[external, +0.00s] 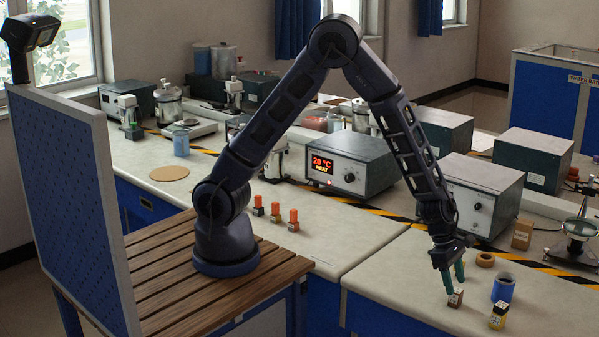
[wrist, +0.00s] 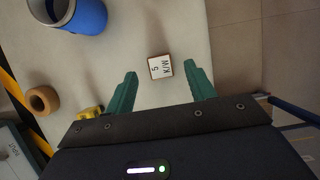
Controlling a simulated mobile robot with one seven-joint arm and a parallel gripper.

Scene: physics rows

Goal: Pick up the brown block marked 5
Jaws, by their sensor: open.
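The brown block (external: 456,299) stands on the pale bench top near its front edge, below my gripper (external: 454,282). In the wrist view the block (wrist: 160,67) shows a white top face marked with a 5 and other characters. My gripper's two green fingers (wrist: 160,70) are open, one on each side of the block, with a visible gap on both sides. Nothing is held. I cannot tell how far the fingertips are above the bench.
Another brown block (external: 522,234) and grey instrument boxes (external: 478,195) are farther back. The bench left of the gripper is clear.

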